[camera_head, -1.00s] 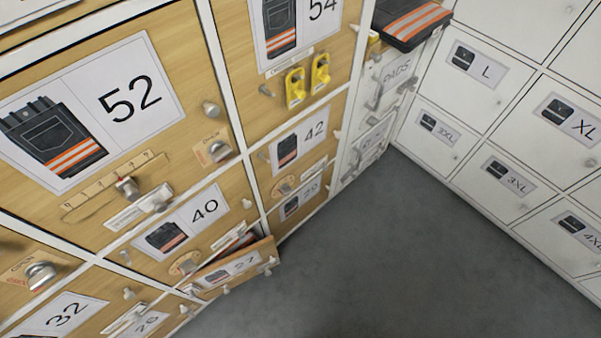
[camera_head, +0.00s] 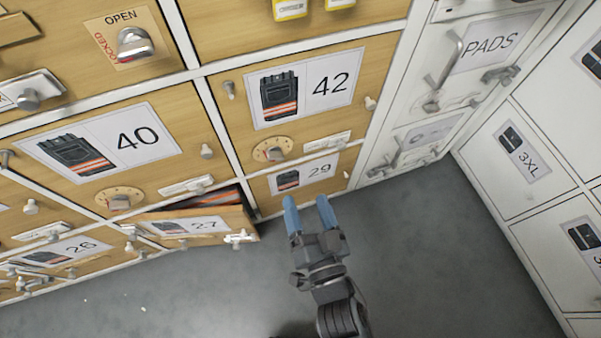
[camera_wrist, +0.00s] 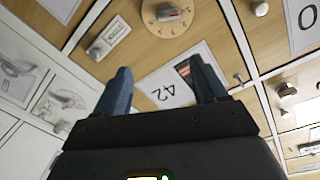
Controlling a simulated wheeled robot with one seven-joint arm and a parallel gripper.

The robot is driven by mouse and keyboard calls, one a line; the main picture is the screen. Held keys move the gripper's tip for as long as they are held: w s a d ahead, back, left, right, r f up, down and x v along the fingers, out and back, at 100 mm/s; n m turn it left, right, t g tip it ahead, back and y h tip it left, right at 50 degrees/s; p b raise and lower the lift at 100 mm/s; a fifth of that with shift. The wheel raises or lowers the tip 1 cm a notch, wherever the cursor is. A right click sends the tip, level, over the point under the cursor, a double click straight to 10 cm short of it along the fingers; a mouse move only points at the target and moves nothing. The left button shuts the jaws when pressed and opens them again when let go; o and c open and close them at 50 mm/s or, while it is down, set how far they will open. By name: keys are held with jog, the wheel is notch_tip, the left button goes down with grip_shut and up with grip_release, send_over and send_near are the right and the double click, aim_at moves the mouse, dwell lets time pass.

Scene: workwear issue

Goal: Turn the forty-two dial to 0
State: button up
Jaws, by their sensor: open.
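The forty-two dial (camera_head: 272,149) is a round tan disc with a grey knob, below the 42 label (camera_head: 307,88) on a wooden door. In the wrist view the dial (camera_wrist: 168,13) shows at the top edge, partly cut off, with small marks around its rim. The marks are too small to read its setting. My gripper (camera_head: 308,204) has blue fingers spread apart and empty. In the head view it appears below and right of the dial, in front of the 29 door.
Drawer 27 (camera_head: 198,225) stands partly open, left of my gripper, with folded clothing inside. The 40 door (camera_head: 100,150) has a similar dial (camera_head: 119,199). White PADS lockers (camera_head: 487,45) and a 3XL locker (camera_head: 522,152) stand to the right. The grey floor (camera_head: 440,260) is clear.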

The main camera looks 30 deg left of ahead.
jog(key=g+y+b, duration=0.1)
send_near(277, 159)
jog(key=shift+n, duration=0.4)
jog(key=b+x, duration=0.1)
jog(key=x, duration=0.2)
jog(key=b+x, duration=0.2)
jog(key=x, duration=0.2)
jog(key=shift+w+a+f+b, duration=0.1)
jog(key=shift+w+f+b, duration=0.1)
jog(key=shift+b, duration=0.1)
jog(key=shift+w+a+r, duration=0.15)
jog(key=shift+w+a, duration=0.1)
jog(key=shift+a, duration=0.1)
jog(key=c, duration=1.1)
